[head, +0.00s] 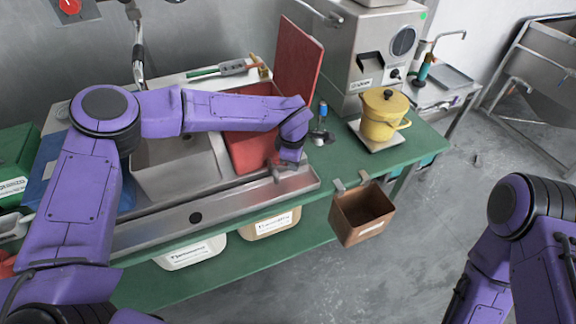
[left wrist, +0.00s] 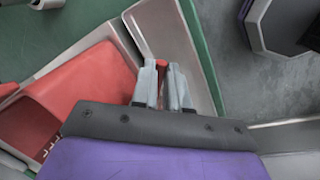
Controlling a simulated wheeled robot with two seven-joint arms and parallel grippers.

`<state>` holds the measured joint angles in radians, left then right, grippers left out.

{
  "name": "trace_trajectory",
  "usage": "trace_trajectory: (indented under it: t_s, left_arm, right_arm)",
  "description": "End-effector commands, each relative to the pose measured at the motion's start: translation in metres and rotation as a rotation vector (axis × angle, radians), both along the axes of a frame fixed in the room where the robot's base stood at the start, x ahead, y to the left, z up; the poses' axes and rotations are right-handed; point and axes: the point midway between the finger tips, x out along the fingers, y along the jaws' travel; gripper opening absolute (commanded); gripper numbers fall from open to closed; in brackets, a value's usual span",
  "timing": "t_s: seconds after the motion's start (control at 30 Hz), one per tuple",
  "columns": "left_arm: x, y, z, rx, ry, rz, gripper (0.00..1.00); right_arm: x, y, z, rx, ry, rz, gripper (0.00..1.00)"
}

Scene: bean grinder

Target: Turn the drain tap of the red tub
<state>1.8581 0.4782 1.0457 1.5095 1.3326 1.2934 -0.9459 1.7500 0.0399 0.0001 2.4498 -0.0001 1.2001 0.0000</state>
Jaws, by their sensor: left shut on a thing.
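The red tub (head: 243,150) sits in the right part of the steel sink unit, partly hidden behind my left arm. It also shows at the left in the left wrist view (left wrist: 85,88). My left gripper (head: 284,172) reaches down at the tub's front right corner, above the steel ledge. In the left wrist view its two fingers (left wrist: 164,85) are shut on a small red piece (left wrist: 162,64), which appears to be the drain tap. The fingers hide most of the tap, and its angle cannot be told. My right gripper is out of view.
A red board (head: 297,60) leans behind the tub. A grinder (head: 372,60), a yellow pot (head: 380,117) and a small dark tool (head: 321,125) stand to the right. A brown open box (head: 362,214) hangs on the green bench's front edge. The floor in front is clear.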

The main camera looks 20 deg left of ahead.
Motion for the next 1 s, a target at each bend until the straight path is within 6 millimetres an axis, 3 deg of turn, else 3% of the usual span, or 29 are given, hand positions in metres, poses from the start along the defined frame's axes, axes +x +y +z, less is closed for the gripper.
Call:
trace_trajectory:
  t_s: [0.4, 1.0]
  left_arm:
    - [0.016, 0.001, 0.001, -0.002, -0.004, 0.227, 0.00]
    - [0.019, 0.003, 0.002, -0.002, -0.004, 0.275, 0.00]
  right_arm:
    - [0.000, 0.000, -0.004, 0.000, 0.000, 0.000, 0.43]
    - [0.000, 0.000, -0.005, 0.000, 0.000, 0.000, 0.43]
